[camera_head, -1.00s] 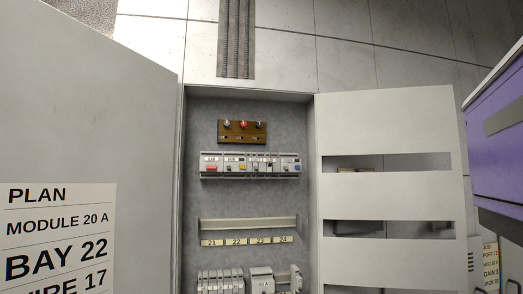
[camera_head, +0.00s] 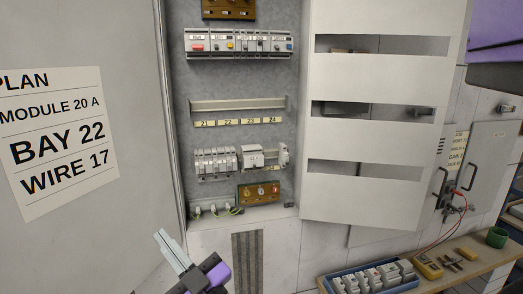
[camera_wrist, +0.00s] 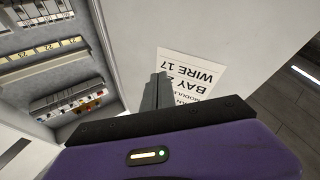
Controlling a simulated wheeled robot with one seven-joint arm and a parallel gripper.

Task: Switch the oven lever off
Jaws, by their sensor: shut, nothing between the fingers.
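The row of breaker modules (camera_head: 238,44) sits high in the open cabinet, with a red part at its left end and a blue one at its right. Small labels run along it, too small to read surely, so I cannot tell which lever is the oven one or how it is set. The row also shows, inverted, at the left of the wrist view (camera_wrist: 82,103). My gripper (camera_head: 161,238) is low at the cabinet's front left, well below and apart from the row. It is shut and empty, and its fingers (camera_wrist: 157,82) point up in the wrist view.
The cabinet's left door (camera_head: 85,215) bears a sign (camera_head: 58,140). The slotted panel (camera_head: 375,140) stands at the right. An empty rail (camera_head: 236,104) and lower modules (camera_head: 216,162) are below the row. A bench (camera_head: 445,270) with a blue tray is at lower right.

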